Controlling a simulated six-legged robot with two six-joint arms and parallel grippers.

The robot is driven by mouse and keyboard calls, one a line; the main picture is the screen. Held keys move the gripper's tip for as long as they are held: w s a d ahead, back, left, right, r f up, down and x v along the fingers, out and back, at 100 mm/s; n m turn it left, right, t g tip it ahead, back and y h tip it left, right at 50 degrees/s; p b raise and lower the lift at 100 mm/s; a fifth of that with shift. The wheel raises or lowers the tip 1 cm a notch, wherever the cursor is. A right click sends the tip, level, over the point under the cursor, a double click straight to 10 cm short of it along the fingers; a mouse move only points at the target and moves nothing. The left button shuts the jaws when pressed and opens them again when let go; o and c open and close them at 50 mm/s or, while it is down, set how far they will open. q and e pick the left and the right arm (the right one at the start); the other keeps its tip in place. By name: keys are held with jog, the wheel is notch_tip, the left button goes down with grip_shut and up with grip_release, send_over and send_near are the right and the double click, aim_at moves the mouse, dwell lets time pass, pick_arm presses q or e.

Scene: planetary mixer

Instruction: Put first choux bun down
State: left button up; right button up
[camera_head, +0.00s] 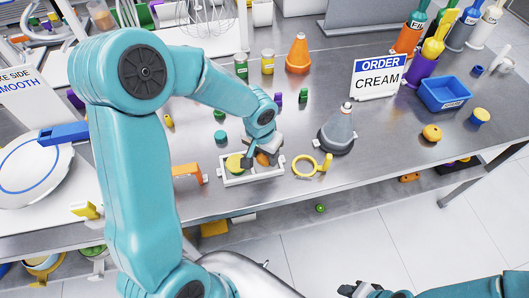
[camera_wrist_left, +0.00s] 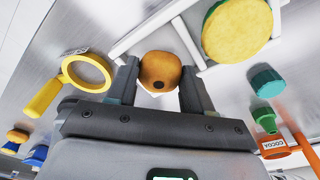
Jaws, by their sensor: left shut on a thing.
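A small golden-brown choux bun (camera_wrist_left: 160,68) sits between the two dark fingers of my left gripper (camera_wrist_left: 160,80), which is shut on it. In the head view the left gripper (camera_head: 261,155) is at the right part of a white-framed tray (camera_head: 253,180), and the bun (camera_head: 263,159) shows only partly below it. I cannot tell whether the bun touches the tray. A yellow and green round piece (camera_head: 235,163) lies at the tray's left; it also shows in the wrist view (camera_wrist_left: 237,30). My right gripper (camera_head: 360,290) is at the bottom edge, partly cut off.
A yellow ring with a handle (camera_head: 305,167) lies right of the tray, with a grey cone-shaped bottle (camera_head: 337,130) behind it. An orange bracket (camera_head: 187,172) stands to the left. An order sign reading CREAM (camera_head: 379,78) and a blue bin (camera_head: 444,93) stand farther right.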

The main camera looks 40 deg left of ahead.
pick_arm(q)
jog(key=shift+s, duration=0.1)
jog(key=shift+f+b, duration=0.45)
jog(key=shift+b, duration=0.2)
jog(key=shift+f, duration=0.15)
